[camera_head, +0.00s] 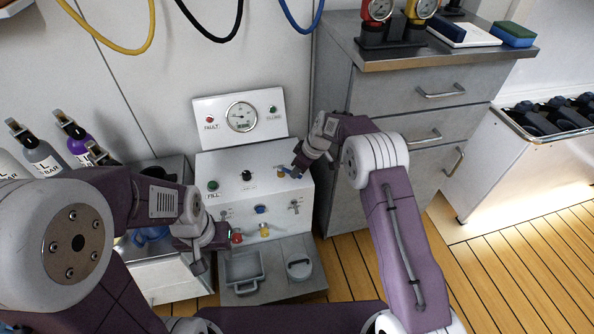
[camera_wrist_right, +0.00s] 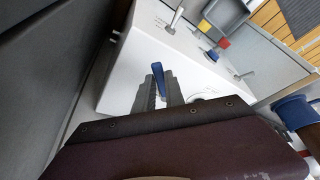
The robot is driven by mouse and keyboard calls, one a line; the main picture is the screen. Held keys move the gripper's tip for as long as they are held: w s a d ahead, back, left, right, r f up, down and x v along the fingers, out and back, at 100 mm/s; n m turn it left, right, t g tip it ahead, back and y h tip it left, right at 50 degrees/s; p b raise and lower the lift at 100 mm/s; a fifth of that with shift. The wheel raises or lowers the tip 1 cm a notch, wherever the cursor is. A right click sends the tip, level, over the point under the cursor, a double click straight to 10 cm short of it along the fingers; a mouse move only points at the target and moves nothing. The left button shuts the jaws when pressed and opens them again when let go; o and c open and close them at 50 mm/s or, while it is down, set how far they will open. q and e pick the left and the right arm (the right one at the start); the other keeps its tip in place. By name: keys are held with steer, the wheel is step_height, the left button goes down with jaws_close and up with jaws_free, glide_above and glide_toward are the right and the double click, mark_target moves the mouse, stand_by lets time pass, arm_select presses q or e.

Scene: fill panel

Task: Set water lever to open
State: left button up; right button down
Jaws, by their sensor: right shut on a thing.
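The fill panel (camera_head: 235,168) is a white box with a green FILL button, a black knob and a blue-handled lever (camera_head: 287,170) at its right end. The lever's label is too small to read, and the jaws hide part of it. My right gripper (camera_head: 298,171) reaches this lever from the right. In the right wrist view the blue handle (camera_wrist_right: 157,76) stands between the two dark fingers (camera_wrist_right: 161,92), which are shut on it. My left gripper (camera_head: 197,264) hangs at the left of the panel, near the tray below; its jaw opening is unclear.
A gauge panel (camera_head: 240,116) with FAULT and FILLING lights is above. Red, blue and yellow fittings (camera_head: 262,210) are on the panel's front. A grey tray (camera_head: 243,268) is below. Bottles (camera_head: 42,157) stand at left, and a grey drawer cabinet (camera_head: 425,115) is at right.

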steer(key=c, duration=1.4)
jaws_free()
steer(key=p+v, duration=0.4)
steer(key=v, duration=0.5)
